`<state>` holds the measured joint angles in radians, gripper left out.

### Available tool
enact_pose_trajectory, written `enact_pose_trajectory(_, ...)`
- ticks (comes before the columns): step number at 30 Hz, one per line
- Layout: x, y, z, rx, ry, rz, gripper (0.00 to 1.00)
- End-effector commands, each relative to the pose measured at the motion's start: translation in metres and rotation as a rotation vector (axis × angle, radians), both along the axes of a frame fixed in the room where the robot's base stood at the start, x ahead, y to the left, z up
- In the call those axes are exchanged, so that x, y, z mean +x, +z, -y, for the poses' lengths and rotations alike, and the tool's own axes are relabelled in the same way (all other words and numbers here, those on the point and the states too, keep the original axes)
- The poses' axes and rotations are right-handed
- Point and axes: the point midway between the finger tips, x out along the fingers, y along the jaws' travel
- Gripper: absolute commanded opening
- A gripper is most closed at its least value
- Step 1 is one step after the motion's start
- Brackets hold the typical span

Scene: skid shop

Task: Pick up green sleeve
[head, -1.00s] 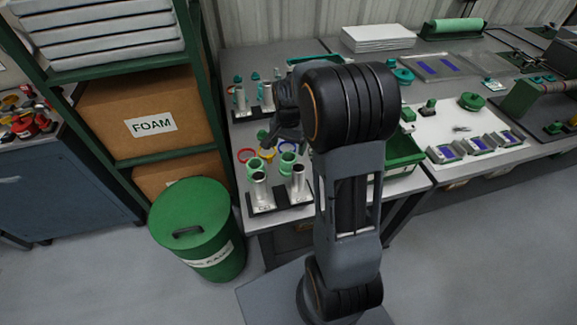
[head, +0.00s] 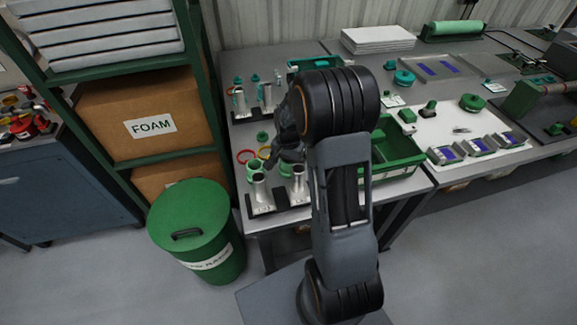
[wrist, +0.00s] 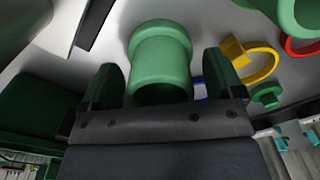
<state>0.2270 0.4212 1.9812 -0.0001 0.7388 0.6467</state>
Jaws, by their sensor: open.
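A light green sleeve (wrist: 160,55) with a wider collar stands in the wrist view between the two fingers of my gripper (wrist: 160,80). The fingers are open, one on each side, with a gap showing at each; the sleeve's lower part is hidden behind the gripper's palm. In the head view my gripper (head: 287,152) hangs over the right-hand sleeve and mostly hides it. A second green sleeve (head: 253,172) stands to its left; part of it also shows in the wrist view (wrist: 298,14).
Metal posts (head: 261,188) on a black base stand just in front of the sleeves. Yellow (wrist: 262,64) and red (wrist: 303,46) rings lie close by, with a blue one partly hidden. A green bin (head: 398,152) stands to the right.

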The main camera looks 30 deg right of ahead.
Motion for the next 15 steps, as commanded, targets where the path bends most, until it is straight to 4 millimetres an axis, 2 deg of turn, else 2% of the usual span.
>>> enact_pose_trajectory(2,-0.0001,0.0001,-0.0001,0.000,0.000,0.000,0.87)
enact_pose_trajectory(15,-0.0001,0.0003,-0.0001,0.000,0.000,0.000,0.45)
